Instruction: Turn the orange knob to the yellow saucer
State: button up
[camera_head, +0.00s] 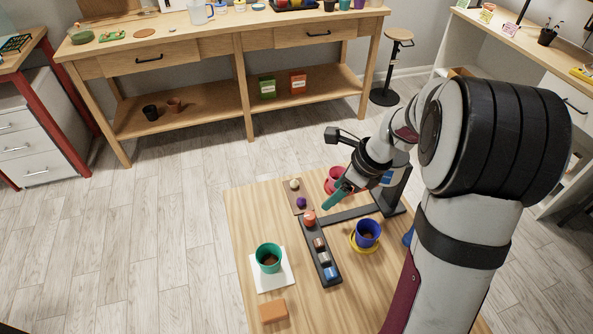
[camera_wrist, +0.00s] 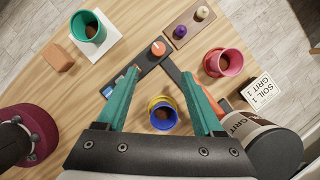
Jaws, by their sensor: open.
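The orange knob (camera_head: 309,218) sits on the far end of a black panel (camera_head: 320,250) on the wooden table; it also shows in the wrist view (camera_wrist: 158,48). Which way it points is too small to tell. The yellow saucer (camera_head: 366,252) lies to the right of the panel, with a blue pot (camera_head: 368,232) of soil on it; the saucer's rim shows in the wrist view (camera_wrist: 160,98). My gripper (camera_head: 326,206), with teal fingers, is open and empty. It is above the table near the knob, not touching it. In the wrist view the knob appears beyond the fingertips (camera_wrist: 160,72).
A pink-red pot (camera_wrist: 225,62) stands behind the panel. A wooden board with a pale knob and a purple knob (camera_head: 301,202) lies beside it. A green pot (camera_head: 268,256) stands on a white square, near an orange-brown block (camera_head: 273,312). A labelled jar (camera_wrist: 262,142) is at the right.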

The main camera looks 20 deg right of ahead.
aim_at(311, 215)
jog(key=x, duration=1.3)
jog(key=shift+s+a+f, duration=0.1)
jog(key=shift+s+f, duration=0.05)
jog(key=shift+f, duration=0.05)
grip_shut()
